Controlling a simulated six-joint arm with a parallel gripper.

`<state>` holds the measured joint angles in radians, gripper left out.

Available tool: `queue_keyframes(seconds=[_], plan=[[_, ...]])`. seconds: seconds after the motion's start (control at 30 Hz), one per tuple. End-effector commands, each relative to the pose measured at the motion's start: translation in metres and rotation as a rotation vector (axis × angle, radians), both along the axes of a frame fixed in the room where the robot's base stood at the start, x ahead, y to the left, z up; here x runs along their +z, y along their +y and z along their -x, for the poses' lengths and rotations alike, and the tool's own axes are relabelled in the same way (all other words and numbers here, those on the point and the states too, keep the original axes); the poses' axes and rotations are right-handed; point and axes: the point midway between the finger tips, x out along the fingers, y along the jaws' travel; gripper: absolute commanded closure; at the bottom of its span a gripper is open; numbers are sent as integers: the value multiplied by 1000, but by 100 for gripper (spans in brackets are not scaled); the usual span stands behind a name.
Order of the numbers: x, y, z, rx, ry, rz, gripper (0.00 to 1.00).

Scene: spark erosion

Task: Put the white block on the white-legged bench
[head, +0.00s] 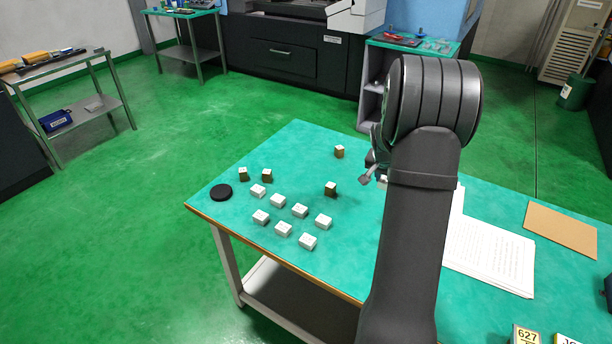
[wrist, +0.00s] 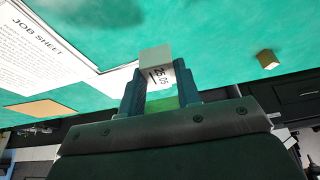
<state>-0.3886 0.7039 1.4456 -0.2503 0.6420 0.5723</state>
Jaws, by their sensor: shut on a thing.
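In the wrist view, my gripper (wrist: 158,88) is shut on a white block (wrist: 155,55) with printed black figures on one face. The block sits between the two dark fingertips and sticks out past them. Green bench surface shows around it; I cannot tell whether it touches that surface. In the head view, my gripper (head: 371,176) is mostly hidden behind my own arm, over the near bench. That near bench (head: 345,265) has a green top, a wooden edge and pale legs. Several other white blocks (head: 283,229) lie in rows on its left part.
Several small brown blocks (head: 330,189) with pale tops stand around the white blocks. A black disc (head: 221,192) lies at the bench's left corner. Printed sheets (head: 490,255) and a brown card (head: 560,229) lie on the right. Another green-topped bench (head: 183,14) stands at the back.

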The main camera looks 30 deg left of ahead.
Motion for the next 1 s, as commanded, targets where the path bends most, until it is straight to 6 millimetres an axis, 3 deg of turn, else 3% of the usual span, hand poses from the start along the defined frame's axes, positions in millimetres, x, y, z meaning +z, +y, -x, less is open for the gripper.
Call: queue_keyframes(seconds=[0.03, 0.2, 0.4, 0.5, 0.7, 0.87, 1.0], plan=[[1, 28, 10, 64, -1, -1, 98], [2, 111, 49, 275, -1, -2, 98], [3, 197, 108, 517, 0, -2, 98], [3, 231, 137, 621, 0, -1, 98], [4, 272, 178, 756, 0, -1, 98], [1, 287, 193, 796, 1, 0, 98], [-14, 310, 205, 803, 1, 1, 98]])
